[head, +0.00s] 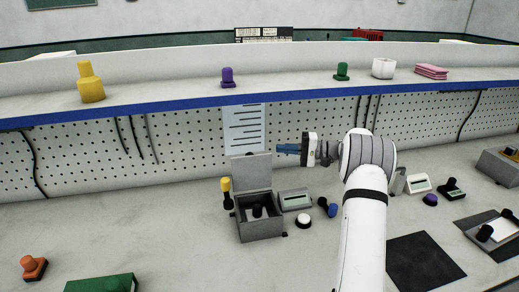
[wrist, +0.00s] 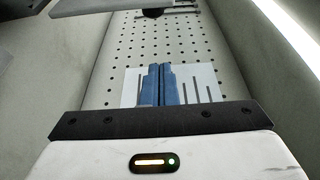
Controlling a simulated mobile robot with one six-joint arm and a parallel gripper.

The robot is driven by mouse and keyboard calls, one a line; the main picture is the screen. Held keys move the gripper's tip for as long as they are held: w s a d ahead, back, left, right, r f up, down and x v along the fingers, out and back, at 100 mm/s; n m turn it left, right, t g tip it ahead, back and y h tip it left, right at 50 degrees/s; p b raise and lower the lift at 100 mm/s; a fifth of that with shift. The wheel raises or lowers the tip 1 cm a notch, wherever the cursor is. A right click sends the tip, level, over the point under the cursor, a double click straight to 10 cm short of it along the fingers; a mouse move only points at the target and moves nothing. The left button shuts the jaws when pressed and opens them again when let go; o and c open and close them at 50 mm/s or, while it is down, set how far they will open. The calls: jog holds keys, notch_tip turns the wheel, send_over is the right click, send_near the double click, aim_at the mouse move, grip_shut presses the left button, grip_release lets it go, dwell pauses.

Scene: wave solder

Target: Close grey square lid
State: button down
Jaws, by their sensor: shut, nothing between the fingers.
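The grey square lid (head: 251,173) stands raised, roughly upright, at the back of an open grey box (head: 262,227) on the bench. A dark knob-like item (head: 257,211) shows inside the box. My gripper (head: 277,148) is above and to the right of the lid, apart from it, with blue fingers pointing left in the head view. In the wrist view the blue fingers of my gripper (wrist: 159,84) are together and empty, in front of the pegboard and white chart. A grey plate edge at the top left of the wrist view may be the lid; I cannot tell.
A yellow-topped black item (head: 227,192) stands left of the box. A grey device (head: 295,199), a white-and-dark button (head: 303,220) and a blue-and-black item (head: 328,207) are to its right. A shelf (head: 180,107) with a blue edge runs behind.

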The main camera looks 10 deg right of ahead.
aim_at(251, 170)
jog(key=a+p, duration=0.2)
jog(key=a, duration=0.7)
jog(key=shift+a+f, duration=0.15)
jog(key=shift+a, duration=0.1)
dwell(0.4)
